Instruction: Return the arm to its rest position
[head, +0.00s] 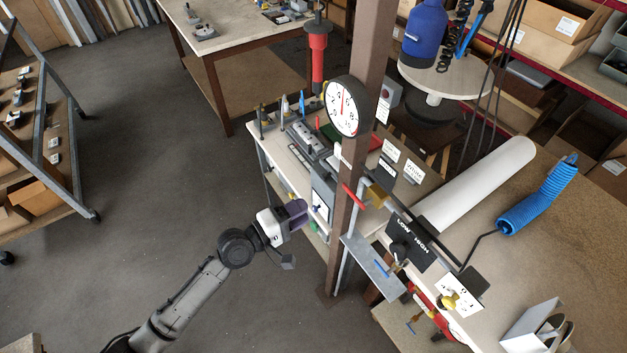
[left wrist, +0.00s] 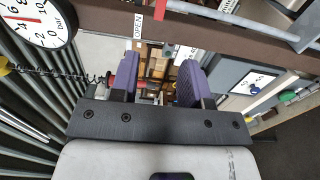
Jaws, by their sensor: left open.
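My left arm (head: 190,295) reaches in from the lower left of the head view over the grey floor. Its left gripper (head: 299,213) has purple fingers and is beside the workbench's left edge, left of the brown post. In the left wrist view the two purple fingers of the left gripper (left wrist: 157,80) stand apart with nothing held between them. Shelves with boxes show far behind the gap. A grey panel with a white switch plate (head: 320,206) is just right of the gripper in the head view; I cannot tell whether they touch. My right gripper is not in view.
The brown post (head: 345,215) carries a round dial gauge (head: 347,106) and a red handle. A LOW/HIGH panel (head: 410,243) and a white roll (head: 478,185) lie to the right. A wheeled rack (head: 62,150) stands far left. Open floor (head: 160,140) surrounds my arm.

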